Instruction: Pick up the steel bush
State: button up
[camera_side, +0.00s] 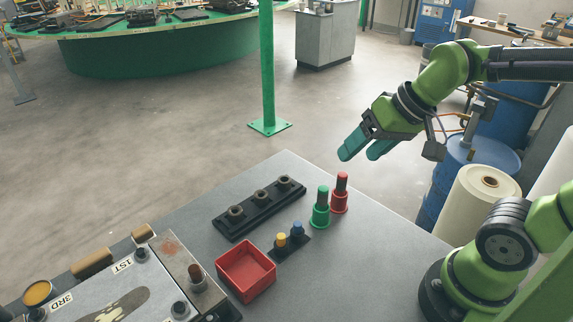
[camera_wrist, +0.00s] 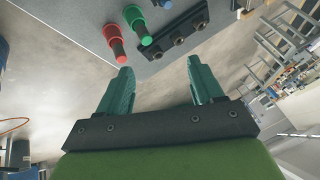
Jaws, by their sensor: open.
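A black rail (camera_side: 262,212) lies on the grey table with three short dark-grey bush-like pieces on it, one of them the middle bush (camera_side: 261,195). They look alike, and I cannot tell which one is the steel bush. The rail (camera_wrist: 171,31) also shows at the top of the wrist view. My gripper (camera_side: 360,152) is open and empty, in the air above and beyond the table's far right side, apart from the rail. In the wrist view the two teal fingers (camera_wrist: 161,75) stand wide apart with nothing between them.
A small block with a yellow knob (camera_side: 281,240) and a blue knob (camera_side: 298,228) stands nearer. A red tray (camera_side: 246,291) and a metal fixture (camera_side: 122,291) are at front left.

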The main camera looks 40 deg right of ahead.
jog(key=w+f+n+g, duration=0.1)
jog(key=w+n+g, duration=0.15)
jog(key=w, duration=0.65)
jog(key=n+g+h, duration=0.2)
jog(key=n+g, duration=0.1)
jog(key=n, duration=0.1)
send_over(284, 177)
jog(key=shift+f, duration=1.55)
jog(key=f, duration=1.6)
jog(key=shift+s+a+f, duration=0.2)
jog(key=shift+s+a, duration=0.15)
jog(key=shift+s, duration=0.05)
jog(key=shift+r, duration=0.1)
jog(key=c, duration=1.2)
notch_tip(284, 177, up, 10)
